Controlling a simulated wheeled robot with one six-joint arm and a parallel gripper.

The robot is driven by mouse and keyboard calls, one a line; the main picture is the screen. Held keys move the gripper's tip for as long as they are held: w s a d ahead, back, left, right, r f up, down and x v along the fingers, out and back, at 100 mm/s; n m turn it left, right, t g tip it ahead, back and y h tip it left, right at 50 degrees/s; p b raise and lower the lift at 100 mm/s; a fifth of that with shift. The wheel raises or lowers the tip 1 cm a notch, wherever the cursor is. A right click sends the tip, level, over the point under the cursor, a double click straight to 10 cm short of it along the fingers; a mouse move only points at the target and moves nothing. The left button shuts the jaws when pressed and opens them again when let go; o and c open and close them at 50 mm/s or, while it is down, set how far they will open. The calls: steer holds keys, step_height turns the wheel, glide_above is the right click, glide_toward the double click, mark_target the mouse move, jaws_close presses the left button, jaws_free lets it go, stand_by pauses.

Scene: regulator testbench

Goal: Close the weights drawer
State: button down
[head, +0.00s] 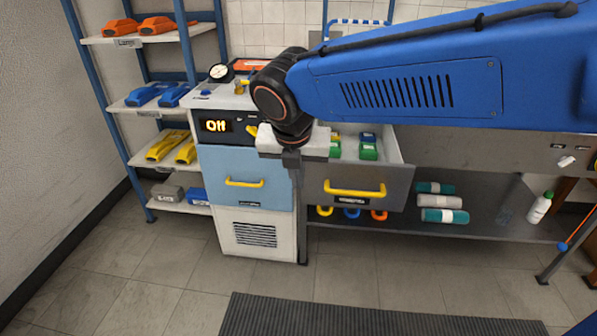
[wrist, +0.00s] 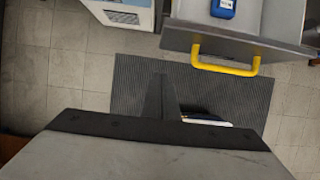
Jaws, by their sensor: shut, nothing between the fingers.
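The weights drawer (head: 405,190) is grey with a yellow handle (head: 355,189) and stands pulled out under the bench. Green and blue weights (head: 368,150) lie inside it. My gripper (head: 291,160) is shut and empty, pointing down just left of the drawer, above the gap beside the blue cabinet front; it partly hides the drawer's left side. In the wrist view the drawer front (wrist: 240,42), its yellow handle (wrist: 225,69) and one blue weight (wrist: 222,8) show at the upper right, apart from my gripper (wrist: 158,92).
A light-blue drawer (head: 245,165) sits closed in the cabinet at left, below a display reading "Off" (head: 216,126). A shelf rack (head: 152,108) stands further left. The floor and dark mat (head: 350,315) in front are clear.

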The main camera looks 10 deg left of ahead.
steer(key=w+f, duration=0.5)
steer(key=w, duration=0.1)
steer(key=shift+w+f, duration=0.15)
steer(key=shift+f, duration=0.2)
steer(key=shift+d, duration=0.1)
